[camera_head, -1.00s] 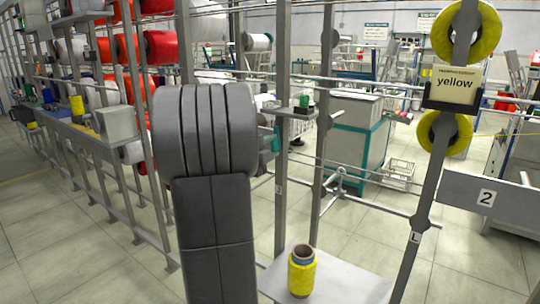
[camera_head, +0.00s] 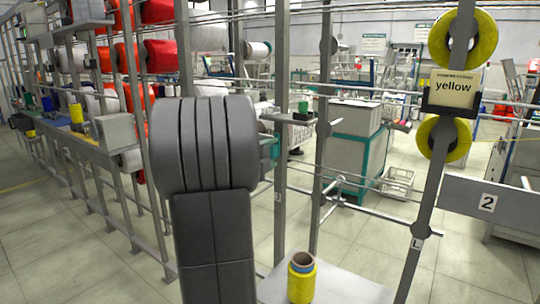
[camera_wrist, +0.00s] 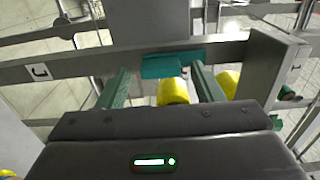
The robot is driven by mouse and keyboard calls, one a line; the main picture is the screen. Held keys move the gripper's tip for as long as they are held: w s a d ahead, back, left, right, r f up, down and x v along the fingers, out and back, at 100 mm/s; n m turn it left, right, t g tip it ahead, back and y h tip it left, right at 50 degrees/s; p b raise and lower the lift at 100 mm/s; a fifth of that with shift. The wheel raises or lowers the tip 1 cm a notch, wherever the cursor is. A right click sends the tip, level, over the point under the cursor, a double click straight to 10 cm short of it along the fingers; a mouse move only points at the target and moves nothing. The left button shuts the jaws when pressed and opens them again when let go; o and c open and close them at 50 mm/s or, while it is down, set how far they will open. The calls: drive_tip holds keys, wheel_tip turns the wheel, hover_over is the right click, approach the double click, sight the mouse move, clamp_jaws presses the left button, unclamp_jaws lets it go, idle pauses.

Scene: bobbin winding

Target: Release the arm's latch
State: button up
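In the wrist view, my gripper (camera_wrist: 160,85) is open, its two green fingers apart and pointing at a grey metal bar. A teal block (camera_wrist: 172,63), which looks like the latch, sits on the bar between the fingertips; whether a finger touches it I cannot tell. A yellow bobbin (camera_wrist: 173,92) shows below the block, between the fingers. Another yellow bobbin (camera_wrist: 229,82) shows just right of the right finger. In the head view my dark arm hides most of the gripper and the latch area; only a small teal part (camera_head: 268,147) shows beside it.
A slanted post (camera_head: 430,210) at right carries yellow spools and a "yellow" sign (camera_head: 453,86). A yellow bobbin (camera_head: 302,278) stands upright on a grey shelf (camera_head: 345,288). Racks with red and white spools (camera_head: 160,50) fill the left. Open floor (camera_head: 60,240) lies at lower left.

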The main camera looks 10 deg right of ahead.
drive_tip(key=v, duration=1.4)
drive_tip(key=shift+w+d, duration=0.1)
drive_tip(key=shift+w, duration=0.1)
drive_tip(key=x, duration=1.3)
drive_tip(key=shift+w+d, duration=0.2)
drive_tip(key=shift+d, duration=0.05)
